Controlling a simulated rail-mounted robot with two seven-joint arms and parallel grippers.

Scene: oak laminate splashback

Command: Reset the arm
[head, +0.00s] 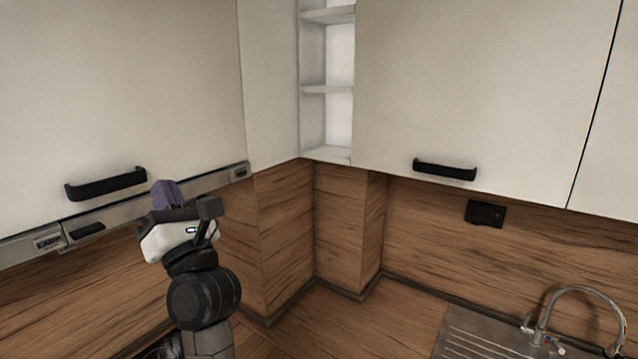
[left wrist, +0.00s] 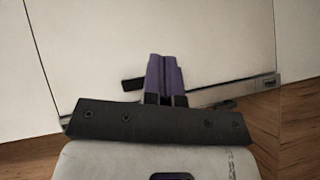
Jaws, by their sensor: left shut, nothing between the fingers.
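My left gripper (head: 166,193) is raised at the lower left of the head view, in front of the left wall cabinet (head: 120,80). Its purple fingers are close to the right end of the cabinet's black handle (head: 105,184) in the picture. I cannot tell the gap between them. In the left wrist view the purple fingers (left wrist: 165,77) are together with nothing between them. The cabinet front (left wrist: 150,40) fills the background there, and part of a black handle (left wrist: 131,84) shows beside the fingers. My right gripper is not in view.
A metal hood strip (head: 210,181) runs under the left cabinet. Open corner shelves (head: 327,90) and a right cabinet (head: 470,90) with a black handle (head: 444,170) hang beyond. A sink (head: 480,335) with a tap (head: 560,310) is at lower right. A socket (head: 485,213) is on the splashback.

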